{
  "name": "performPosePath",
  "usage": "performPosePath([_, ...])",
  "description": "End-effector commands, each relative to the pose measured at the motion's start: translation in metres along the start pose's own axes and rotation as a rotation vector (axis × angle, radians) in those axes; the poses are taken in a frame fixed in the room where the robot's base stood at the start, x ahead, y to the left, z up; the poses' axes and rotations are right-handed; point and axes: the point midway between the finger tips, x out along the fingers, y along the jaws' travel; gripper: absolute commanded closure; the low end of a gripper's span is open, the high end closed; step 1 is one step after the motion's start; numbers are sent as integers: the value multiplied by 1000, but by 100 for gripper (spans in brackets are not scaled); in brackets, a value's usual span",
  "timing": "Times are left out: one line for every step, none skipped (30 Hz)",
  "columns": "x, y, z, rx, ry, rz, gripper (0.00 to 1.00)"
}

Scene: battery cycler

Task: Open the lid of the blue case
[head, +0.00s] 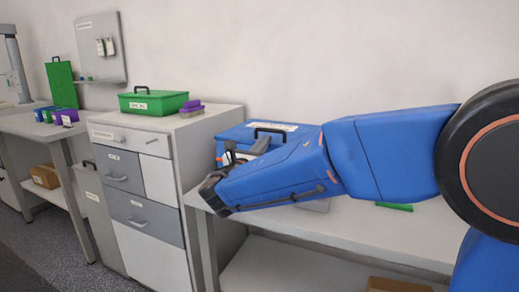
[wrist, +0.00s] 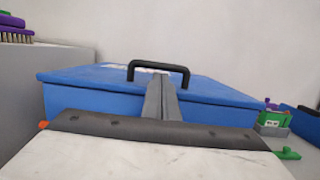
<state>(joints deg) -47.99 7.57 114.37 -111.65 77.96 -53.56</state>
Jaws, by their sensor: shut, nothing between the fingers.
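The blue case (head: 236,133) stands on the white bench, partly hidden behind my arm in the head view. In the wrist view the blue case (wrist: 85,88) fills the middle, with its lid down and a black handle (wrist: 158,66) on top. A pale label lies on the lid behind the handle. My gripper (wrist: 161,82) is shut and empty, its fingers pointing at the case's front near the lid edge, just below the handle in the picture. I cannot tell whether the fingertips touch the case.
A drawer cabinet (head: 150,215) stands close left of the case, with a green case (head: 152,103) and a purple-handled brush (head: 191,108) on top. The wrist view shows a green and grey item (wrist: 272,122) right of the case. The bench (head: 400,232) is mostly clear on the right.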

Motion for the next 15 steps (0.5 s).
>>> performPosePath([4, 0, 0, 0, 0, -1, 100])
performPosePath([6, 0, 0, 1, 0, 0, 100])
performPosePath([8, 0, 0, 1, 1, 0, 100])
performPosePath([10, 0, 0, 1, 1, 0, 100])
performPosePath([10, 0, 0, 1, 1, 0, 100])
performPosePath([11, 0, 0, 1, 1, 0, 100])
performPosePath([12, 0, 0, 1, 1, 0, 100])
performPosePath([12, 0, 0, 1, 1, 0, 100])
performPosePath([12, 0, 0, 1, 1, 0, 100])
performPosePath([12, 0, 0, 1, 1, 0, 100])
performPosePath([12, 0, 0, 1, 1, 0, 100])
performPosePath([12, 0, 0, 1, 1, 0, 100])
performPosePath([12, 0, 0, 1, 1, 0, 100])
performPosePath([12, 0, 0, 1, 1, 0, 100])
performPosePath([12, 0, 0, 1, 1, 0, 100])
